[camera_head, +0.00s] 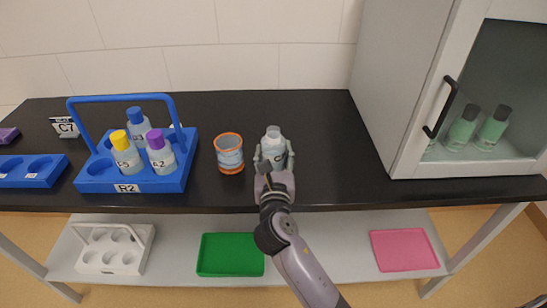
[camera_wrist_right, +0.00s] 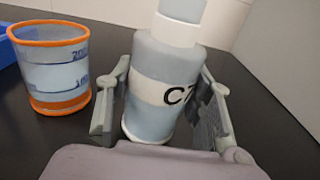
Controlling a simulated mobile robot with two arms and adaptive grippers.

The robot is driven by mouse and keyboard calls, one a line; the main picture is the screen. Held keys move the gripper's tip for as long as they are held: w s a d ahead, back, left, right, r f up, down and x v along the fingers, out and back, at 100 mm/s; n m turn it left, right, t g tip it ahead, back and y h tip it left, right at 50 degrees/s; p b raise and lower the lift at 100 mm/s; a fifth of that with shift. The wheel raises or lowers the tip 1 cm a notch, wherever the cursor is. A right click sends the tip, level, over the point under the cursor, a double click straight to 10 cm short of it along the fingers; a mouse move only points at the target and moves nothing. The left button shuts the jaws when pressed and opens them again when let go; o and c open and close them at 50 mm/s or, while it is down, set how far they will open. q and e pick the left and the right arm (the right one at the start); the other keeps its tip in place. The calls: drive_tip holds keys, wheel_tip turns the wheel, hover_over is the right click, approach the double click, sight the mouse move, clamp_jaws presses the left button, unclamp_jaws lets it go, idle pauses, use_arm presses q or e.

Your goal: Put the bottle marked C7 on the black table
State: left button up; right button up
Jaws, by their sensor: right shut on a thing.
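The bottle marked C7 (camera_head: 273,143) is pale grey-blue with a white cap and a white label. My right gripper (camera_head: 273,160) is shut on it, one finger on each side, at the black table (camera_head: 320,130). In the right wrist view the bottle (camera_wrist_right: 160,85) stands upright to slightly tilted between the fingers (camera_wrist_right: 165,110), its label partly showing "C7". Its base is at or just above the table top; I cannot tell if it touches. My left gripper is not in view.
An orange-rimmed beaker (camera_head: 229,153) stands close left of the bottle. A blue rack R2 (camera_head: 140,184) holds several bottles further left. A glass-door cabinet (camera_head: 420,130) is at right. Table between bottle and cabinet is clear.

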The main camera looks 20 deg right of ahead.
drive_tip(key=shift+f, duration=0.2)
drive_tip(key=o, duration=1.3)
drive_tip(key=shift+f, duration=0.1)
drive_tip(key=shift+o, duration=0.2)
drive_tip(key=shift+s, duration=0.2)
drive_tip(key=v, duration=1.1)
drive_tip(key=shift+s+r, duration=0.25)
drive_tip(key=shift+s, duration=0.05)
drive_tip(key=shift+a, duration=0.2)
